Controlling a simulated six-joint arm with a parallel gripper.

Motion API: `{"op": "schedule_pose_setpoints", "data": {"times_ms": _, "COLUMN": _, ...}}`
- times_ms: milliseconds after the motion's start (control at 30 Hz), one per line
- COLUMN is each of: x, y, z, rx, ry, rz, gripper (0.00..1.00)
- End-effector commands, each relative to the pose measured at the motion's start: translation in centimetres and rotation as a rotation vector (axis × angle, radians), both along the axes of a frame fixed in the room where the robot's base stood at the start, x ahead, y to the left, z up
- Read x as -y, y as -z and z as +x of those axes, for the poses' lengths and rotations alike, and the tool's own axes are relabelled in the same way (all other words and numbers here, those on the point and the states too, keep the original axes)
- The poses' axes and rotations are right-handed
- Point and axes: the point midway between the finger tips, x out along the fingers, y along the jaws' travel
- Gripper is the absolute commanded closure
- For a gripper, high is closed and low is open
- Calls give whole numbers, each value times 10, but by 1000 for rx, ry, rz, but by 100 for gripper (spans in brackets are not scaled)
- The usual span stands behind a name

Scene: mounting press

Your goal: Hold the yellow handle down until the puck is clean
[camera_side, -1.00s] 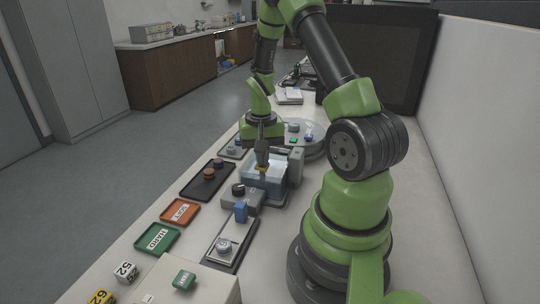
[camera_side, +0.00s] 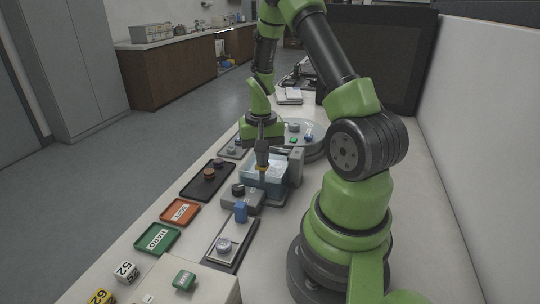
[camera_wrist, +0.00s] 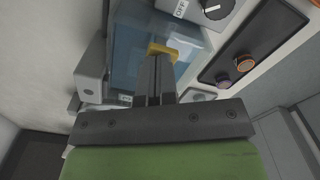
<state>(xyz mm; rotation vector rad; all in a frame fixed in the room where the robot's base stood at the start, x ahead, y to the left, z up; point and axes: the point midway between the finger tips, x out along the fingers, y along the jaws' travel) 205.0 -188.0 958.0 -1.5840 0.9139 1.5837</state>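The yellow handle (camera_side: 263,168) is at the clear, bluish bath (camera_side: 277,174) in the middle of the bench. In the wrist view the yellow handle (camera_wrist: 162,50) lies at my fingertips, over the bath (camera_wrist: 135,50). My gripper (camera_side: 262,160) points down at the handle. In the wrist view its two fingers (camera_wrist: 156,60) are together, with only a thin line between them, and they appear to touch the handle. I cannot make out a puck inside the bath; the handle, the fingers and the bath wall cover much of it.
A grey control box with a black knob (camera_side: 238,189) marked OFF stands in front of the bath. A black tray (camera_side: 194,190) with two round pieces lies left. Orange (camera_side: 180,212) and green (camera_side: 157,239) trays lie nearer. A blue block (camera_side: 241,211) stands on a slide plate.

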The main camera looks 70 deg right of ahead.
Motion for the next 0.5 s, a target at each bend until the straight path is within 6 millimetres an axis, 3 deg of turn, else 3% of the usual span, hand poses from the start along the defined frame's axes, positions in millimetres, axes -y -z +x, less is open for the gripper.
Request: {"op": "schedule_pose_setpoints", "data": {"times_ms": 500, "x": 0, "y": -32, "z": 0, "rx": 2, "ry": 0, "rz": -2, "gripper": 100}}
